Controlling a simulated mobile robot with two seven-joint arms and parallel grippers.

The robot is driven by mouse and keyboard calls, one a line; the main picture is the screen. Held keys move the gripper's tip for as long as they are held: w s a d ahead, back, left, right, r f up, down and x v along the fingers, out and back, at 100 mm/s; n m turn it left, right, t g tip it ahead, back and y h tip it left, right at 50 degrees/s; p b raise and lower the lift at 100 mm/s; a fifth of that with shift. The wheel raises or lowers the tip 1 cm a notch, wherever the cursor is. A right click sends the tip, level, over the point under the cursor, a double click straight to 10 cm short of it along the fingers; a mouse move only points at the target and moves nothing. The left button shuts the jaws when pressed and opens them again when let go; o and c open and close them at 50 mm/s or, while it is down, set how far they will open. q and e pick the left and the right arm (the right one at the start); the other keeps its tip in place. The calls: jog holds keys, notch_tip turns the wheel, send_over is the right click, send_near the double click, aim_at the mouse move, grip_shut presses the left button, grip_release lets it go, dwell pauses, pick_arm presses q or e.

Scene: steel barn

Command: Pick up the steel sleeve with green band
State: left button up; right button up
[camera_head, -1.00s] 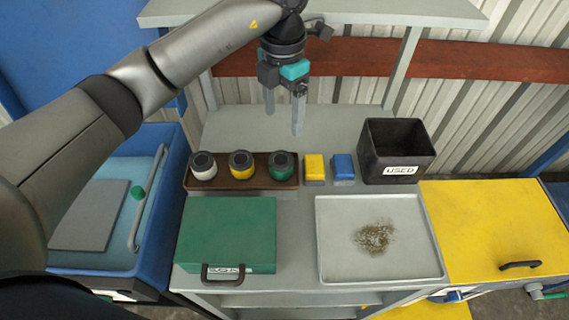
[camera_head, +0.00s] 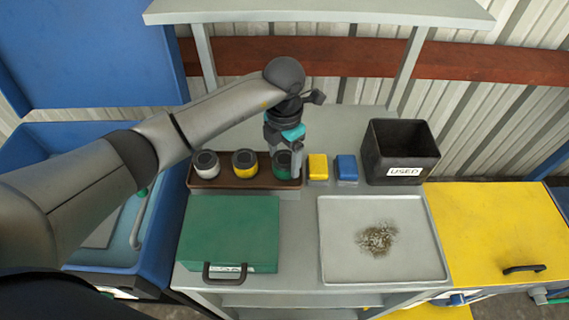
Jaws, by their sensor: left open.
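The steel sleeve with green band (camera_head: 281,171) stands upright at the right end of a brown tray (camera_head: 226,183). To its left in the tray stand a sleeve with a yellow band (camera_head: 244,164) and one with a white band (camera_head: 206,165). My left gripper (camera_head: 284,170) points down at the green-banded sleeve, with its fingers at the sleeve and covering part of it. The fingers are open. Whether they touch the sleeve cannot be told. My right gripper is not in view.
A yellow block (camera_head: 318,166) and a blue block (camera_head: 346,168) stand close right of the tray. A black bin marked USED (camera_head: 402,172) is further right. In front are a green case (camera_head: 229,230) and a grey tray with dark debris (camera_head: 339,262).

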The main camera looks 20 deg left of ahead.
pick_arm(q)
jog(key=shift+f, duration=0.9)
jog(key=shift+c, duration=0.2)
jog(key=shift+w+r, duration=0.1)
grip_shut()
